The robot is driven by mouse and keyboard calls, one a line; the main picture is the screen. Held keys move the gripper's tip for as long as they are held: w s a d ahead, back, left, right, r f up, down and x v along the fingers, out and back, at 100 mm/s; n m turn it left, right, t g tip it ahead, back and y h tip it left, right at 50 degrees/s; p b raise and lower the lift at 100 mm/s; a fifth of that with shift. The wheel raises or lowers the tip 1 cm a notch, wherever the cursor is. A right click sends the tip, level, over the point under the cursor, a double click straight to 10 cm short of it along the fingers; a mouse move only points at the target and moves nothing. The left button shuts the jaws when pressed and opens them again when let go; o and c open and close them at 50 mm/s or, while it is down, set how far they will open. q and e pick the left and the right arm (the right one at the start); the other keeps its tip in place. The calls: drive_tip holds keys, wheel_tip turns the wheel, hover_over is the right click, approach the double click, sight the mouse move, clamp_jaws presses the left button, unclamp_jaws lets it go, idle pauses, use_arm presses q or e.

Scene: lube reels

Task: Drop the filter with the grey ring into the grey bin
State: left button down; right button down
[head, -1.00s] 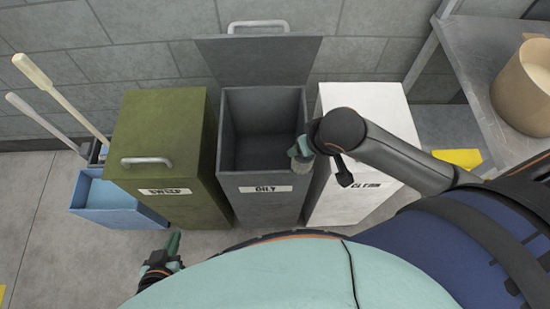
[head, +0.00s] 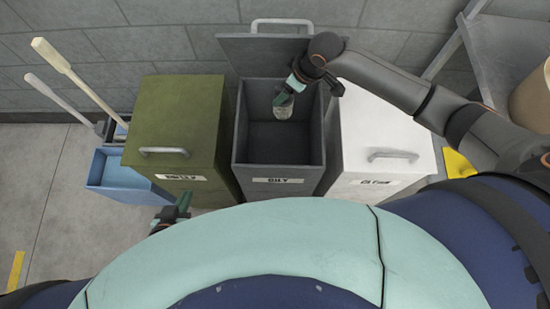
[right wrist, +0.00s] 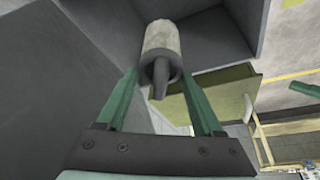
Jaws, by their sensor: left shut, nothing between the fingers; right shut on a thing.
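The filter (head: 283,106) is a pale, whitish cylinder hanging upright from my right gripper (head: 291,84). In the right wrist view the filter (right wrist: 161,40) shows a grey ring at its near end, between the green fingers of my right gripper (right wrist: 160,75). The gripper is shut on it. The grey bin (head: 279,168), labelled OILY, stands open with its lid tipped back. The filter is over the bin's opening; how far it is from the walls or floor I cannot tell. My left gripper (head: 184,203) is shut and empty, low in front of the green bin.
A closed green bin (head: 175,122) stands left of the grey bin, and a closed white bin (head: 385,140) right of it. A blue bucket (head: 112,170) with mop handles is at far left. A metal shelf (head: 505,60) is at right.

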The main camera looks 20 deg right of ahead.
drive_tip(key=shift+f+b, duration=2.55)
drive_tip(key=shift+f, duration=0.05)
unclamp_jaws()
drive_tip(key=shift+r, duration=0.15)
drive_tip(key=p+v, duration=0.1)
drive_tip(key=v, duration=1.1)
drive_tip(key=shift+r, duration=0.2)
